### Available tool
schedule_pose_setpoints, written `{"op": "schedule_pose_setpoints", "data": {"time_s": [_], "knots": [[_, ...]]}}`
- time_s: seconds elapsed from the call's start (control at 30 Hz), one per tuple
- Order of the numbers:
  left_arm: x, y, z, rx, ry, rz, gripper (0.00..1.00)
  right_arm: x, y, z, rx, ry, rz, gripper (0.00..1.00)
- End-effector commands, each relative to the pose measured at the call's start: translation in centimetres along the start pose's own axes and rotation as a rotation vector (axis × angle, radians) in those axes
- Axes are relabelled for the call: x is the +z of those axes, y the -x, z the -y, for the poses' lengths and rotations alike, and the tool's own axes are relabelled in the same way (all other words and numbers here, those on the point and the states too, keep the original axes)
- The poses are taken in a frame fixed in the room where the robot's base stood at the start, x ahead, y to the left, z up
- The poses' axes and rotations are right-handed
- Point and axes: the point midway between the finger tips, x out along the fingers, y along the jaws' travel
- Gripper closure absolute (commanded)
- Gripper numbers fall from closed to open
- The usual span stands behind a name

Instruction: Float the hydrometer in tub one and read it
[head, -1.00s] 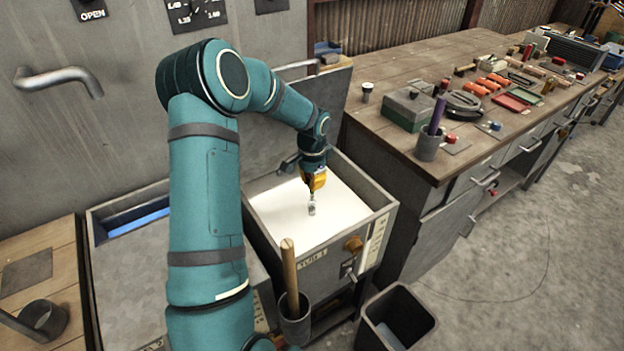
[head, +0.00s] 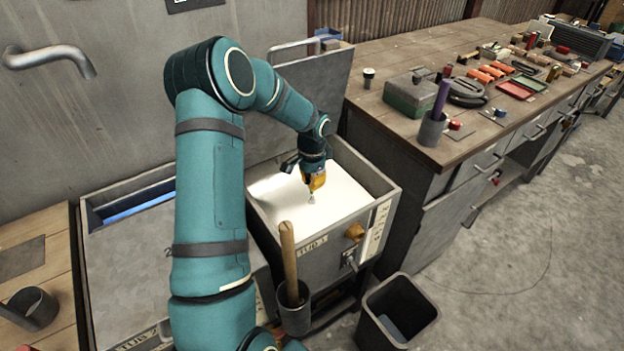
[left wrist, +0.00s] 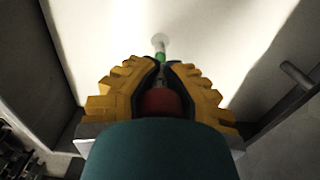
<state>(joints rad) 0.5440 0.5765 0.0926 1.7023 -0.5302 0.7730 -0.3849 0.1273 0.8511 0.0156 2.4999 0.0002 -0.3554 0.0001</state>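Tub one (head: 312,243), marked "TUB 1" on its front, stands open and holds a milky white liquid. My left gripper (head: 312,183) points down over the middle of this liquid. Its yellow fingers (left wrist: 165,68) are closed around the slim hydrometer. The hydrometer (head: 311,198) shows as a short pale stub below the fingertips. In the left wrist view, its green and pale part (left wrist: 160,50) reaches the white surface, and its lower end seems to be under the liquid. No scale reading can be made out. My right gripper is not in view.
Tub two's grey lid (head: 125,270) lies left of tub one, partly behind my arm. A holder with a wooden handle (head: 289,262) hangs on tub one's front. A bin (head: 395,312) stands below. A cluttered workbench (head: 425,55) is at right.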

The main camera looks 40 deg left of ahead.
Motion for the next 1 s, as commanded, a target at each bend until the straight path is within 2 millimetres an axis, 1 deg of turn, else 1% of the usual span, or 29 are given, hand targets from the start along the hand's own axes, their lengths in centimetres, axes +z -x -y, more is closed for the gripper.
{"op": "schedule_pose_setpoints", "data": {"time_s": [0.03, 0.6, 0.77, 1.0], "knots": [[0.0, -0.5, 0.0, 0.0, 0.0, 0.0, 1.0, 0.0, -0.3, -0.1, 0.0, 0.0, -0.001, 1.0], [0.0, -3.5, 0.0, 0.0, 0.0, 0.001, 1.0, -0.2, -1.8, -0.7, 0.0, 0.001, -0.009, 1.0], [0.0, -3.9, 0.0, 0.0, 0.0, 0.0, 1.0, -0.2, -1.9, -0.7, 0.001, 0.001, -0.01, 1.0], [0.0, -3.9, 0.0, 0.0, 0.0, 0.0, 1.0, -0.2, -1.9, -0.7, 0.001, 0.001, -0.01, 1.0]]}}
